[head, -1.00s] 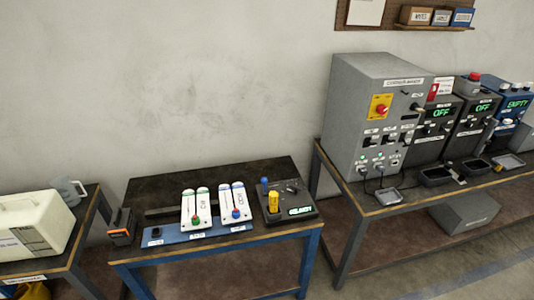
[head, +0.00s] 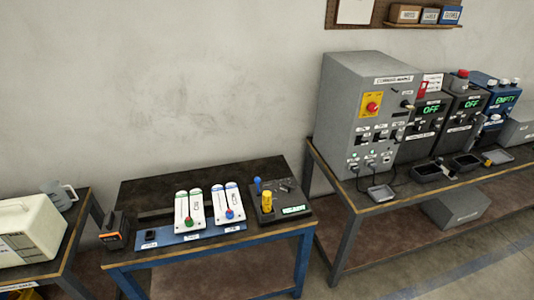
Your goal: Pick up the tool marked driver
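No tool with a readable "driver" mark shows in the head view; the small labels are too blurred to read. On the small middle table (head: 140,192), a dark device (head: 292,196) with a lit display holds a yellow cylindrical piece (head: 267,201) and a blue-topped piece (head: 257,184) upright. I cannot tell whether either is the driver. On the right bench, small dark and yellow items lie in or at the trays (head: 427,173), too small to identify. Neither of my grippers is in view.
Two white slider panels (head: 189,209) sit on a blue strip beside an orange-black box (head: 114,231). A tall grey cabinet (head: 345,110) and dark units showing OFF (head: 431,109) stand on the right bench (head: 375,207). A cream case (head: 30,230) is at left. Floor shows between the tables.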

